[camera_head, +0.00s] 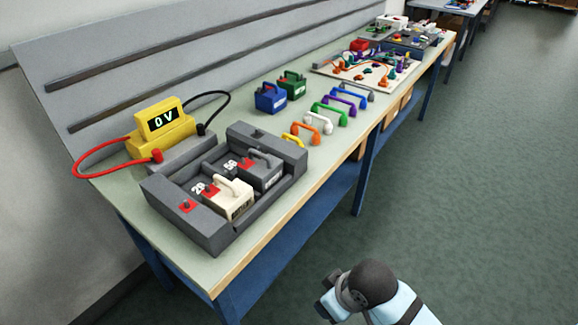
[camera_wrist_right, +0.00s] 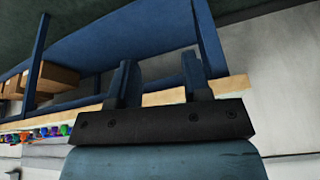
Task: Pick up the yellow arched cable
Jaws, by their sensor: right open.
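The yellow arched cable (camera_head: 293,139) stands on the bench in the head view, at the near end of a row of arched cables, close to the right side of the grey battery tray (camera_head: 222,238). An orange arched cable (camera_head: 308,129) stands just beyond it. My right gripper (camera_head: 328,296) is low at the bottom of the head view, in front of the bench and well away from the cable. In the right wrist view my right gripper (camera_wrist_right: 158,80) is open with nothing between its fingers. My left gripper is out of view.
White (camera_head: 319,120), green (camera_head: 330,109), purple (camera_head: 345,97) and blue arched cables continue the row. Blue (camera_head: 270,98) and green (camera_head: 292,86) blocks stand behind the row. The bench's wooden front edge (camera_head: 290,206) lies between gripper and cables.

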